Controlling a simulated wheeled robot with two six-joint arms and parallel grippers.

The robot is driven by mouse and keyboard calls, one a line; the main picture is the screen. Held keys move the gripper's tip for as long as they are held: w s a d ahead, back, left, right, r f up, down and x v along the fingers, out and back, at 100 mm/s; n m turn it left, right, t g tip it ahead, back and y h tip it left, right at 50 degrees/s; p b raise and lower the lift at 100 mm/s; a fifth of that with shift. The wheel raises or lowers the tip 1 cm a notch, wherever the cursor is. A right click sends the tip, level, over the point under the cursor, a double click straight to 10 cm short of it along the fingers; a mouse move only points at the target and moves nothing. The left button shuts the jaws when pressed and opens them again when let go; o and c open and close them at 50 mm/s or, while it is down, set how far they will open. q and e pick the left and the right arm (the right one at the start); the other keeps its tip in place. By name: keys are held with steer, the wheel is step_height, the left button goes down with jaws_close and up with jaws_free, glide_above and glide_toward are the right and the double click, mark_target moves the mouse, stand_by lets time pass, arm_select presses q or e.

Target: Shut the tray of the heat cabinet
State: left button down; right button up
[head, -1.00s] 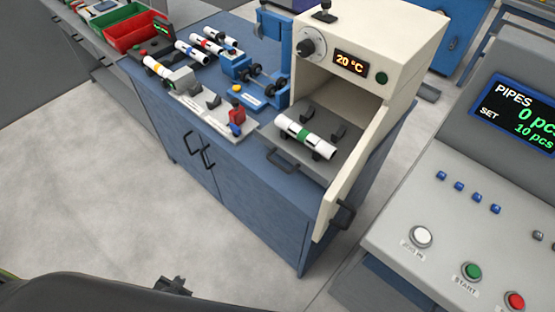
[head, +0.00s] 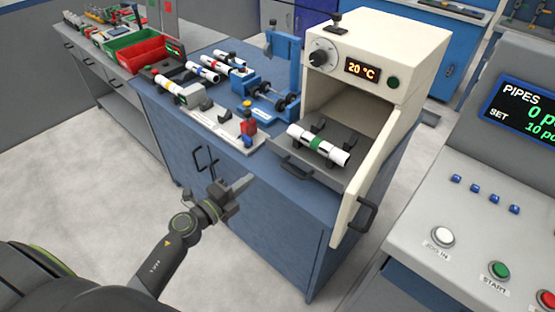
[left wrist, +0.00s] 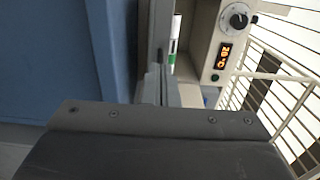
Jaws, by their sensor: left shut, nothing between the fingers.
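The heat cabinet (head: 378,37) is a cream box on the blue bench, its display reading 20 °C; it also shows in the left wrist view (left wrist: 232,52). Its door (head: 366,184) stands open to the right. The grey tray (head: 327,171) is pulled out in front of the opening, with a dark handle (head: 297,167) on its front. A white pipe with a green band (head: 318,145) lies on the tray's holders; part of it shows in the left wrist view (left wrist: 174,45). My left gripper (head: 241,188) is shut and empty, apart from the tray, to its lower left. My right gripper is out of view.
Left of the cabinet, the blue bench (head: 234,170) holds a blue roller device (head: 268,104), a grey fixture (head: 222,122) and several banded pipes. A control console (head: 480,215) stands at the right. The floor before the bench is clear.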

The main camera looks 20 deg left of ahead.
mark_target(282, 153)
arm_select(q)
steer(key=x, duration=1)
steer(key=shift+w+d, duration=0.15)
steer(key=shift+w, duration=0.25)
steer(key=shift+w+d, duration=0.15)
steer(key=shift+w, duration=0.3)
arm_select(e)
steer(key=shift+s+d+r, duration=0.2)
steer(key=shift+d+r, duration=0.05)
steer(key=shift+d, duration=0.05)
